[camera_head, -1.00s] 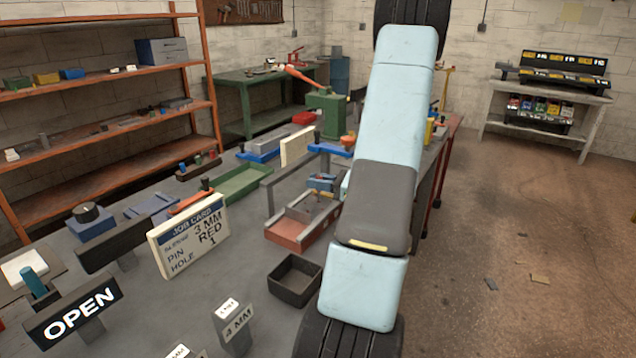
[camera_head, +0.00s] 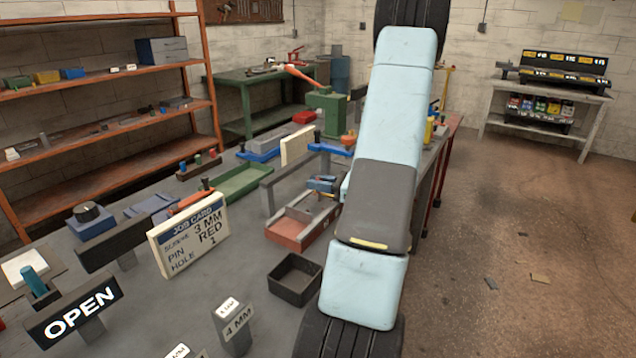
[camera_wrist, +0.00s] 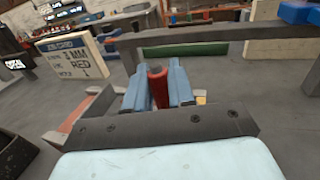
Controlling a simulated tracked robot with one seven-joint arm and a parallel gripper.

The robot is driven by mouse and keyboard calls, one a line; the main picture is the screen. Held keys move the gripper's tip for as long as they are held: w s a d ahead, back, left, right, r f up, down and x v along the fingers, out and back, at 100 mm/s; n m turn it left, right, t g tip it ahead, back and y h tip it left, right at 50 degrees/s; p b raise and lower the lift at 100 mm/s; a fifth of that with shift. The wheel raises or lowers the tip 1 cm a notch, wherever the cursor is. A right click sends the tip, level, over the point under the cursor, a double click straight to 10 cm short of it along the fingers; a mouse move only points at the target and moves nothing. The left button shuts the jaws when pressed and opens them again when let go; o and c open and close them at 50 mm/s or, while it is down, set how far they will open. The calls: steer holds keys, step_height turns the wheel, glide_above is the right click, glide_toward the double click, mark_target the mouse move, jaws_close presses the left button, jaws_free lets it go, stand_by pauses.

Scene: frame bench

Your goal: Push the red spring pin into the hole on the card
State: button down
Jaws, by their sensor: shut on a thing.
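My gripper (camera_wrist: 158,88) is shut on a red pin (camera_wrist: 158,92) with a dark top, held upright between the blue fingers. In the head view the gripper (camera_head: 324,185) shows small, above the red tray (camera_head: 290,233), partly behind my arm; I cannot make out the pin there. The job card (camera_head: 190,238) stands upright on the bench and reads 3 MM, PIN RED, HOLE 1. It also shows at the upper left of the wrist view (camera_wrist: 78,58). I cannot make out the hole in either view. The pin's lower end is hidden.
A grey bar frame (camera_wrist: 205,34) stands ahead of my gripper. A dark open box (camera_head: 295,281) sits in front of the red tray. A green tray (camera_head: 243,182) lies behind. An OPEN sign (camera_head: 75,312) stands front left. Bare bench lies between card and box.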

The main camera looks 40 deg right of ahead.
steer(key=shift+f, duration=0.4)
steer(key=c, duration=0.9)
jaws_free()
steer(key=shift+s+d, duration=0.1)
steer(key=v, duration=1.3)
steer(key=shift+s+d, duration=0.2)
steer(key=shift+s, duration=0.1)
steer(key=shift+a, duration=0.1)
steer(key=w+a+r+n+g, duration=0.1)
steer(key=a+r+n+g, duration=0.3)
steer(key=a, duration=0.4)
steer(key=w+a+r+n+g, duration=0.1)
steer(key=a+r+n+g, duration=0.1)
steer(key=a+n+g, duration=0.4)
steer(key=a+r+n+g, duration=0.2)
steer(key=a+r+n, duration=0.2)
steer(key=a, duration=0.5)
steer(key=s+a+r+n+t+h, duration=0.1)
steer(key=s+a+r+n+h, duration=0.2)
steer(key=a+n, duration=0.1)
steer(key=s+a+r+n+h, duration=0.3)
steer(key=a+n, duration=0.1)
steer(key=n, duration=0.2)
steer(key=s+a+r+n+t+h, duration=0.1)
steer(key=s+a+r+n+h, duration=0.2)
steer(key=a+r+n+h, duration=0.1)
steer(key=shift+a+r+n+t, duration=0.1)
steer(key=shift+a+n+t, duration=0.15)
steer(key=shift+n, duration=0.35)
